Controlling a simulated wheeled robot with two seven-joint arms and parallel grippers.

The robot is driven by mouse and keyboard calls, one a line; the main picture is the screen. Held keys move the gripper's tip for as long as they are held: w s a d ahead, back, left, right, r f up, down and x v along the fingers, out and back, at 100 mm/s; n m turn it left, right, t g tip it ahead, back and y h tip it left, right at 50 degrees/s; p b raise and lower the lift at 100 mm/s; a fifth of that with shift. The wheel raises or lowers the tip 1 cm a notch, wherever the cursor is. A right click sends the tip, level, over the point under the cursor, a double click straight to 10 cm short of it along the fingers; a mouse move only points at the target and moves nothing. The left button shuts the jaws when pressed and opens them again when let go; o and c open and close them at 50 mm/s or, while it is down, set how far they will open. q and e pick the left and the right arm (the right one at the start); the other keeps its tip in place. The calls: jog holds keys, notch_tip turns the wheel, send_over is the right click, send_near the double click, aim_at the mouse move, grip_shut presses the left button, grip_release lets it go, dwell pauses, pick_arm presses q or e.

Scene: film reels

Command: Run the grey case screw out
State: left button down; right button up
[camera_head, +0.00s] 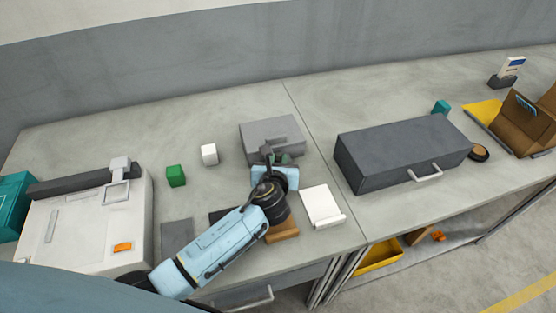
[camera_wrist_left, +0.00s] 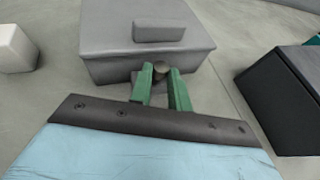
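The grey case (camera_head: 272,130) stands at the back of the table in the head view. It fills the top of the left wrist view (camera_wrist_left: 110,45), with a raised block on its lid. The case screw (camera_wrist_left: 160,69) shows as a small dark round head low at the case's near face. My left gripper (camera_head: 278,160) is at that near face. Its green fingers (camera_wrist_left: 161,85) lie on either side of the screw head and appear to touch it. The screw's shank is hidden. My right gripper is not in view.
A dark grey box with a handle (camera_head: 400,150) stands to the right. A white cube (camera_head: 209,154) and a green cube (camera_head: 175,176) stand to the left. A white pad (camera_head: 322,204) and a brown block (camera_head: 282,231) lie near my left wrist.

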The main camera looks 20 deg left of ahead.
pick_arm(q)
jog(key=shift+d+n+g+y, duration=0.2)
jog(key=shift+n+g+y, duration=0.1)
jog(key=shift+n+y, duration=0.55)
jog(key=c, duration=1.6)
grip_release()
jog(key=p+v, duration=0.2)
jog(key=v, duration=1.1)
jog(key=shift+s, duration=0.15)
jog(key=shift+d, duration=0.1)
